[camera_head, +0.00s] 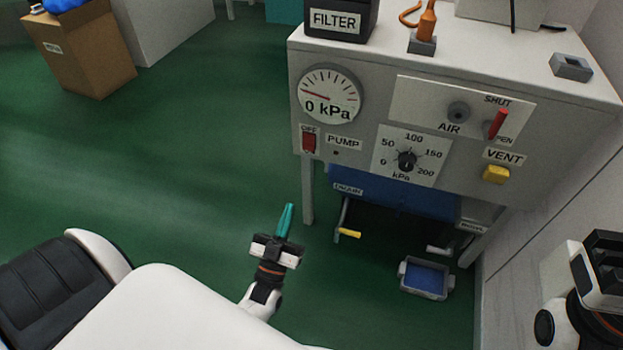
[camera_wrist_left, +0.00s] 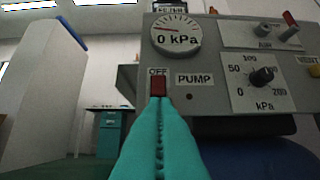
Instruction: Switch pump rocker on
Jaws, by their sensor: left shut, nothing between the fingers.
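The red pump rocker (camera_head: 309,141) sits at the left of the grey panel, under an OFF label and beside the PUMP label (camera_head: 343,143). In the left wrist view the rocker (camera_wrist_left: 157,87) shows just above my teal fingertips. My left gripper (camera_head: 288,208) is shut and empty, with its teal fingers pointing up, below and left of the rocker in the head view. It also shows in the left wrist view (camera_wrist_left: 158,112); whether it touches the rocker cannot be told there. The pressure gauge (camera_head: 328,94) reads about 0 kPa. My right gripper (camera_head: 606,262) shows only partly at the right edge.
The panel also carries a kPa knob (camera_head: 407,160), a red AIR lever (camera_head: 497,124) and a yellow VENT button (camera_head: 496,174). Below are a yellow-handled valve (camera_head: 350,233) and a grey tray (camera_head: 426,279).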

